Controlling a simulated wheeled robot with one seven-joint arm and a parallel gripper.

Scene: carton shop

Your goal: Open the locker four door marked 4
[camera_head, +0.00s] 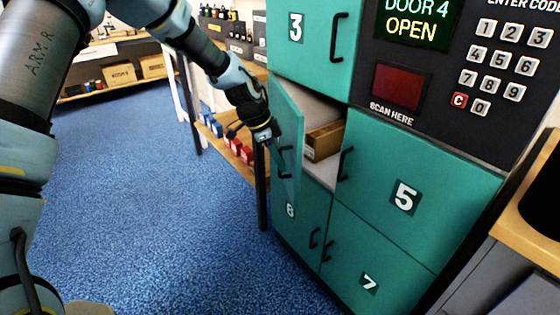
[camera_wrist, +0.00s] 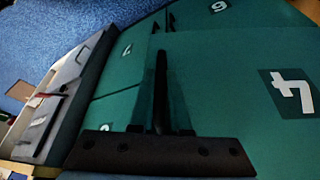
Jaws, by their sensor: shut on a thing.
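The door marked 4 (camera_head: 291,125) stands partly open in the head view, swung out from the teal locker bank. Its inside compartment (camera_head: 318,112) shows, with a brown carton (camera_head: 325,140) in it. In the wrist view the door's white 4 (camera_wrist: 292,92) is at the right. The door's black handle (camera_wrist: 160,75) stands between my fingers. My gripper (camera_wrist: 160,115) is shut on this handle. In the head view my gripper (camera_head: 264,136) is at the door's left side, and its grip is hard to see there.
A keypad panel (camera_head: 455,75) reads DOOR 4 OPEN above a red scanner window (camera_head: 400,86). Closed doors 3 (camera_head: 305,55), 5 (camera_head: 420,180) and 7 (camera_head: 370,260) surround the opening. A shelf rack (camera_head: 205,125) stands behind my arm. Blue carpet (camera_head: 150,220) is clear at left.

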